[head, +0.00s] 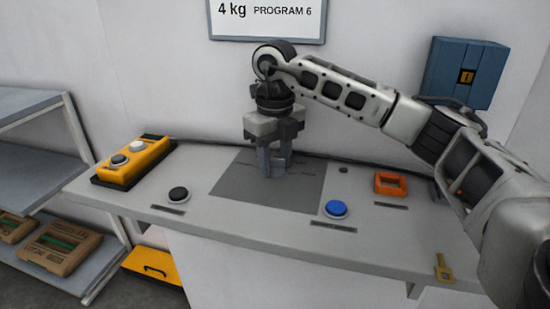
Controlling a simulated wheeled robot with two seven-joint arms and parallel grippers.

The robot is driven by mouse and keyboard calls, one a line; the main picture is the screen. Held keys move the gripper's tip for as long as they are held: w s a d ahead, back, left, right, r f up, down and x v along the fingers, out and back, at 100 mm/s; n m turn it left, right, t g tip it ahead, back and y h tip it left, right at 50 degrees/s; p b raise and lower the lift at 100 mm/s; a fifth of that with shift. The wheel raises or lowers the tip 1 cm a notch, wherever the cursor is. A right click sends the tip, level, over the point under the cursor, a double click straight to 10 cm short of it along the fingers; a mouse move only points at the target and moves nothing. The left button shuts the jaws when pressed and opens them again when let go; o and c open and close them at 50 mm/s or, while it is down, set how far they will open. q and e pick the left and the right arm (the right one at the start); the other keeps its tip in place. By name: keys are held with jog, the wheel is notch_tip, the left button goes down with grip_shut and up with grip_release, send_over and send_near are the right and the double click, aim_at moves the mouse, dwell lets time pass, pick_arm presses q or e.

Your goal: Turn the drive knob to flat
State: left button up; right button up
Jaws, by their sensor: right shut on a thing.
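My right gripper (274,163) points straight down over the dark grey square panel (245,194) in the middle of the console. Its fingers are shut on the drive knob, which the fingers almost wholly hide. I cannot tell which way the knob points. Small dark markings show on the panel around the fingers, too small to read. My left gripper is not in view.
The console (385,240) also bears a black button (178,194), a blue button (337,208), an orange frame (390,184) and a yellow button box (133,163). A sign (268,14) reads "4 kg PROGRAM 6". A blue box (464,70) hangs at right. Shelves (40,170) stand left.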

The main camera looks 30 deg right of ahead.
aim_at(275, 159)
jog(key=shift+n, duration=0.3)
jog(key=n, duration=0.2)
jog(key=shift+n, duration=0.4)
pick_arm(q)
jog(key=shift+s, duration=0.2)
pick_arm(e)
jog(key=shift+n, duration=2.1)
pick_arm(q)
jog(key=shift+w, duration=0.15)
pick_arm(e)
jog(key=shift+r, duration=0.1)
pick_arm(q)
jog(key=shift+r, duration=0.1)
pick_arm(e)
jog(key=o, duration=1)
pick_arm(q)
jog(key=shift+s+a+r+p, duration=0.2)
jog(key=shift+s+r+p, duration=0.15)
jog(key=shift+p, duration=1.05)
pick_arm(e)
jog(key=shift+r, duration=7.95)
